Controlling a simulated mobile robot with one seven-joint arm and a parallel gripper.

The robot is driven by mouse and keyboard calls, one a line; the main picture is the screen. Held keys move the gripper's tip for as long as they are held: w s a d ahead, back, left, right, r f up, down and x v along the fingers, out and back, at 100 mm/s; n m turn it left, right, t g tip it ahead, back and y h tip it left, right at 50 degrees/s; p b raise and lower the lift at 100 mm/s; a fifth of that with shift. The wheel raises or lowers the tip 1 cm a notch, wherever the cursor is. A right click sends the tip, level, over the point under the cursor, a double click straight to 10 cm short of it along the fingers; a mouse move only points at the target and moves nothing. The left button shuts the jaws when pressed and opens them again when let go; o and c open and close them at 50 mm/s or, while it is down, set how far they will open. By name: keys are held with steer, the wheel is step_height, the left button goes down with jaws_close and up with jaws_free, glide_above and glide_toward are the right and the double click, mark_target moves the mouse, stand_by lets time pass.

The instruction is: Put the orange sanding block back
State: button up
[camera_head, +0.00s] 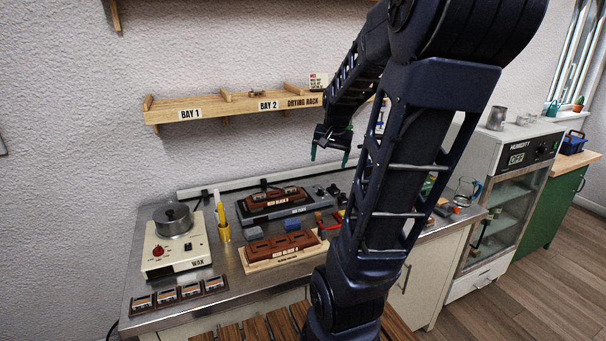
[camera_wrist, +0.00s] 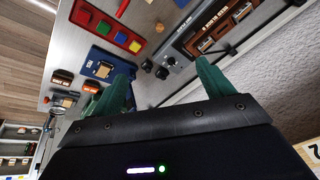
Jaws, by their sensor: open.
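My gripper (camera_head: 330,155) is open and empty, high above the back of the metal bench, in front of the wall shelf. Its green fingers point down and stand apart in the wrist view (camera_wrist: 162,82). A small orange piece (camera_head: 455,209) lies near the bench's right end in the head view; I cannot tell for sure that it is the sanding block. A red tray (camera_wrist: 92,32) with blue, green, yellow and red squares shows in the wrist view. I cannot make out a clear orange square in it. My arm hides much of the bench's right side in the head view.
Reed block fixtures (camera_head: 282,250), a grey block (camera_head: 253,233), a blue block (camera_head: 291,224), a yellow pencil cup (camera_head: 223,234) and a wax heater (camera_head: 160,250) crowd the bench. A shelf (camera_head: 215,112) runs behind. A humidity cabinet (camera_head: 505,190) stands at right.

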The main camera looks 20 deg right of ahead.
steer(key=s+a+r+n, duration=0.3)
steer(key=s+a+n, duration=0.4)
steer(key=s+a, duration=0.6)
steer(key=shift+s+a+r+t+y, duration=0.15)
steer(key=shift+s+a+t+y, duration=0.2)
steer(key=shift+a, duration=0.5)
steer(key=shift+o, duration=0.4)
steer(key=shift+w, duration=0.1)
steer(key=o, duration=0.4)
steer(key=shift+c, duration=0.2)
